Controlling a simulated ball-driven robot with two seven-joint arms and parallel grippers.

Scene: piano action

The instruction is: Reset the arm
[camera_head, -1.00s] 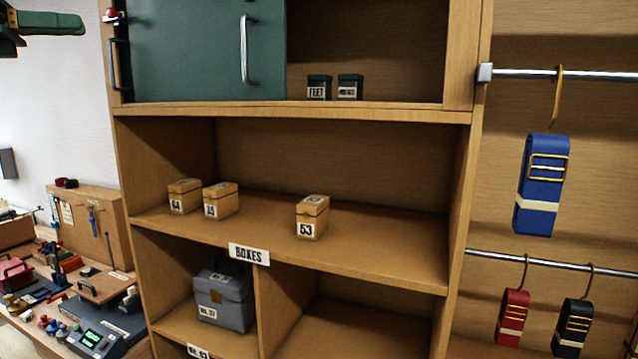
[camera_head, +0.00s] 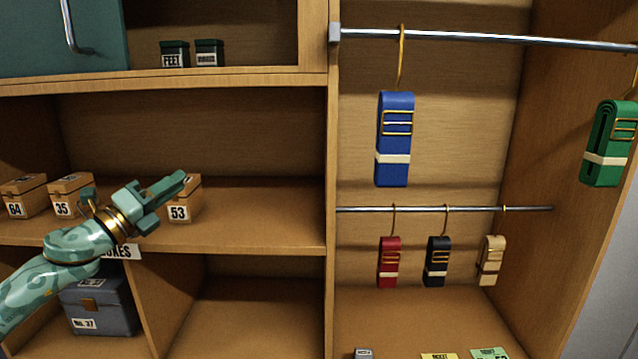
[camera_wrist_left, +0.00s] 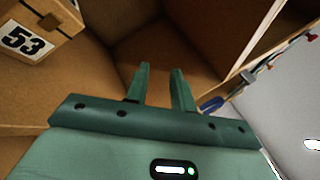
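My left arm, patterned green with a gold ring, reaches in from the lower left of the head view. Its green gripper (camera_head: 178,184) is in front of the middle shelf, overlapping the left side of the wooden box numbered 53 (camera_head: 186,207). In the left wrist view the gripper's two fingers (camera_wrist_left: 161,76) stand apart with nothing between them. Box 53 (camera_wrist_left: 42,40) is at the upper left there, clear of the fingers. My right gripper is in neither view.
Boxes 64 (camera_head: 24,198) and 35 (camera_head: 72,191) share the shelf (camera_head: 270,215). A grey case (camera_head: 101,305) sits below. Belts hang at right, including a blue one (camera_head: 394,140) and a green one (camera_head: 606,145). The lower middle compartment (camera_head: 255,310) looks empty.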

